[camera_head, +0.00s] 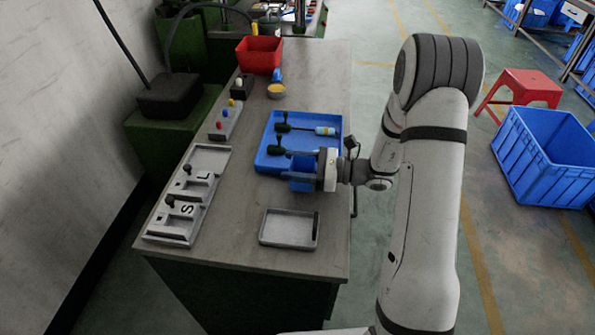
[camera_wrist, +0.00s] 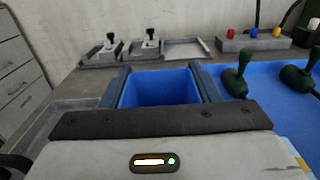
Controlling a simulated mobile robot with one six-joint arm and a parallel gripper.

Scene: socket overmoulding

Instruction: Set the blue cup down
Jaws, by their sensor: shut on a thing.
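The blue cup (camera_wrist: 160,90) is an open-topped, square-sided box held between the two fingers of my gripper (camera_wrist: 160,82) in the wrist view. In the head view the cup (camera_head: 299,185) shows as a blue block at my gripper (camera_head: 303,172), by the near edge of the blue tray. My gripper is shut on the cup. The cup's underside is hidden, so I cannot tell whether it touches anything.
The blue tray (camera_head: 264,160) holds several dark green-handled tools and a bottle. An empty grey tray (camera_head: 289,243) lies nearer on the table (camera_head: 220,238). Grey moulds (camera_head: 178,222) and a button box (camera_head: 226,122) line the left side. A red bin (camera_head: 259,55) stands at the back.

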